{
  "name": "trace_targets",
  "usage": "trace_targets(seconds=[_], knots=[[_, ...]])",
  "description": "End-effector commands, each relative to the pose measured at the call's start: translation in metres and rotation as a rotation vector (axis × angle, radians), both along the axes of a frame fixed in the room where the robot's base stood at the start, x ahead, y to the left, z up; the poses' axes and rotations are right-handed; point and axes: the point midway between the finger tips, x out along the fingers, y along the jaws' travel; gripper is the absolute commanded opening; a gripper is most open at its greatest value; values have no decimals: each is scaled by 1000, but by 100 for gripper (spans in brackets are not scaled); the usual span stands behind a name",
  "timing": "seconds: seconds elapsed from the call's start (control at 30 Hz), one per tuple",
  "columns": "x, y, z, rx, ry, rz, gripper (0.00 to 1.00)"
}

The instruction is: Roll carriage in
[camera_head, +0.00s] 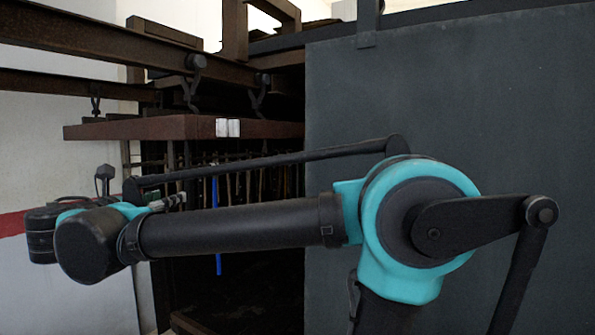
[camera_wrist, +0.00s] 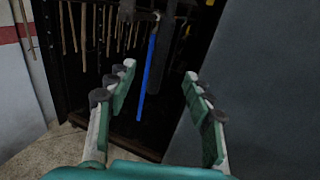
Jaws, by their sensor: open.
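The carriage is a reddish-brown beam (camera_head: 140,128) with a pale label, hung by hooks and rollers from a dark overhead rail (camera_head: 110,42) in the head view. Many thin rods hang below it inside a dark opening. One rod is bright blue (camera_head: 218,264), partly hidden behind my arm. In the wrist view the blue rod (camera_wrist: 148,75) hangs among brown rods (camera_wrist: 83,35). My gripper (camera_wrist: 160,70) is open, and the blue rod shows between its fingers in the picture. I see no contact. The gap in depth cannot be told.
A large grey panel (camera_head: 450,110) fills the right side, beside the opening. A second rail (camera_head: 70,85) runs lower at the left. A white wall with a red band (camera_head: 12,224) stands at the left. Bare floor (camera_wrist: 55,150) shows at the lower left of the wrist view.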

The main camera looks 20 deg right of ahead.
Motion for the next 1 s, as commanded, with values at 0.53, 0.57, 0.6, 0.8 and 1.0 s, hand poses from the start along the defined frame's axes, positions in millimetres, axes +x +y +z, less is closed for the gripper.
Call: trace_targets(seconds=[0.53,0.57,0.6,0.8,1.0], knots=[[57,-41,0,0,0,1,52],[57,-41,0,0,0,1,52],[57,-41,0,0,0,1,52],[62,-45,0,0,0,-1,52],[70,-50,0,0,0,0,52]])
